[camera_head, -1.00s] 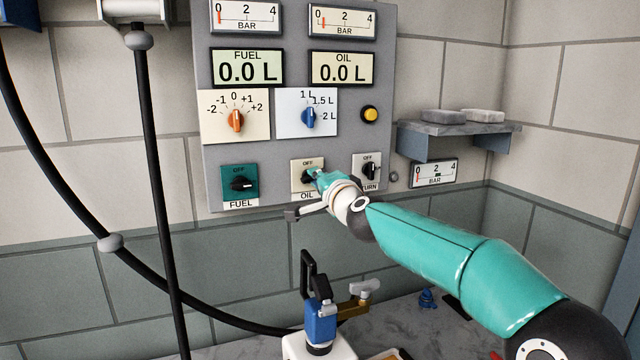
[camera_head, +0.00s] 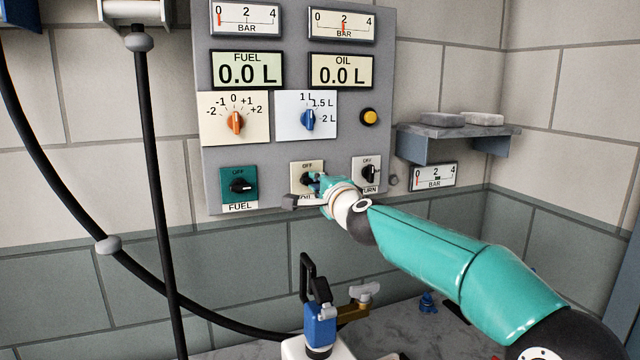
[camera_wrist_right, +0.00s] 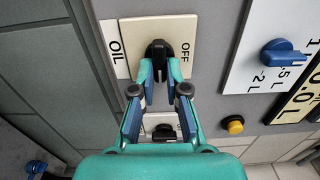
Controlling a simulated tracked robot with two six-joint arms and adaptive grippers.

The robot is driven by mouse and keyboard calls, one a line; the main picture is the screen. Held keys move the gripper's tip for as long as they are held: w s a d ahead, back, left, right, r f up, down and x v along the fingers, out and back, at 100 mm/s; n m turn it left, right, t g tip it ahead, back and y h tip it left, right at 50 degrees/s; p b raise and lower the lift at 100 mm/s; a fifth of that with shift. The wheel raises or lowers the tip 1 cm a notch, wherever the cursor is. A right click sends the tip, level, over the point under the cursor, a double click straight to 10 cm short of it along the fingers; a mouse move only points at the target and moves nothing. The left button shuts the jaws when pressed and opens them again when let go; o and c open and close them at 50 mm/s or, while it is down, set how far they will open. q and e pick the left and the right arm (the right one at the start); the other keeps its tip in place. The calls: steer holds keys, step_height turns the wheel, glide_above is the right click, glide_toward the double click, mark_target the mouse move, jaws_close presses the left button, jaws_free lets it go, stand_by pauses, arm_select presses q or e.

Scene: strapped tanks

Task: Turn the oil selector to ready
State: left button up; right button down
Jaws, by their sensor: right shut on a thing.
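The oil selector is a black knob (camera_wrist_right: 158,50) on a cream plate (camera_head: 307,166) marked OFF above and OIL below. In the wrist view the knob's grip lies across the OFF direction, roughly sideways on the panel. My right gripper (camera_head: 316,182) is at the plate and hides part of the knob and label. In the wrist view its fingers (camera_wrist_right: 159,72) are shut on the knob from both sides. The gauge above the oil display (camera_head: 343,22) has its red needle near 2 BAR. The oil display (camera_head: 342,69) reads 0.0 L. My left gripper is not in view.
The fuel selector (camera_head: 240,186) is to the left and the return selector (camera_head: 369,171) close to the right. A yellow button (camera_head: 369,117) is above right. A shelf (camera_head: 455,133) juts out right of the panel. A black hose (camera_head: 155,180) hangs at left.

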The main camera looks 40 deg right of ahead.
steer(key=c, duration=1.2)
jaws_free()
steer(key=shift+d+f, duration=0.2)
steer(key=shift+f, duration=0.05)
steer(key=shift+a+r, duration=0.1)
steer(key=shift+s, duration=0.1)
steer(key=shift+s, duration=0.1)
steer(key=v, duration=1.1)
steer(key=shift+s, duration=0.35)
